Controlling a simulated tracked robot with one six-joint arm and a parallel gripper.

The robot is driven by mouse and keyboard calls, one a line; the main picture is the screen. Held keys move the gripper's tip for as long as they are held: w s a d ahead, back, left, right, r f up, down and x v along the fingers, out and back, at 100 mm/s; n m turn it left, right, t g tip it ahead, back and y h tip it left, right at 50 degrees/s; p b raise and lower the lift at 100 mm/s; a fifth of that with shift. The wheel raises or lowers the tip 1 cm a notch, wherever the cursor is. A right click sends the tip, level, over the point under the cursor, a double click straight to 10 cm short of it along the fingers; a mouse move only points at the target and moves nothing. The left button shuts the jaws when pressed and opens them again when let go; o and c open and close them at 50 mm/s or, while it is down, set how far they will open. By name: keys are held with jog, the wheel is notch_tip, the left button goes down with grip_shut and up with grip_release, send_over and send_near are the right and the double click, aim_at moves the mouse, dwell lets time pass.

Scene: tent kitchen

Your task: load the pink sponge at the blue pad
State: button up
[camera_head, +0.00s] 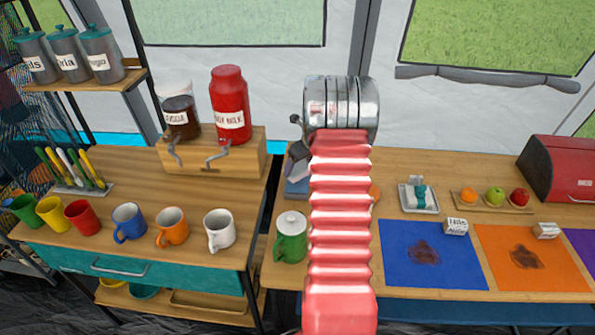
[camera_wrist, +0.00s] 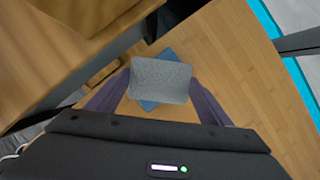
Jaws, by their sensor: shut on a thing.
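My gripper (camera_wrist: 158,88) is shut on a grey, rough-faced block (camera_wrist: 160,78) that looks like a sponge, held between its two dark purple fingers. A blue flat thing (camera_wrist: 148,105) shows just under or behind the block; I cannot tell whether they touch. In the head view my pink ribbed arm hides most of the gripper. I see no clearly pink sponge in either view. The blue pad (camera_head: 405,268) lies on the right counter, with a dark brown stain (camera_head: 425,252) on it and a small labelled box (camera_head: 455,228) at its upper right corner.
An orange pad (camera_head: 500,275) with a stain and a purple pad (camera_head: 580,243) lie to the right. A green lidded mug (camera_head: 290,238) stands left of my arm.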

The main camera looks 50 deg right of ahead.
aim_at(296, 166)
jog(key=shift+r, duration=1.65)
jog(key=shift+s, duration=0.1)
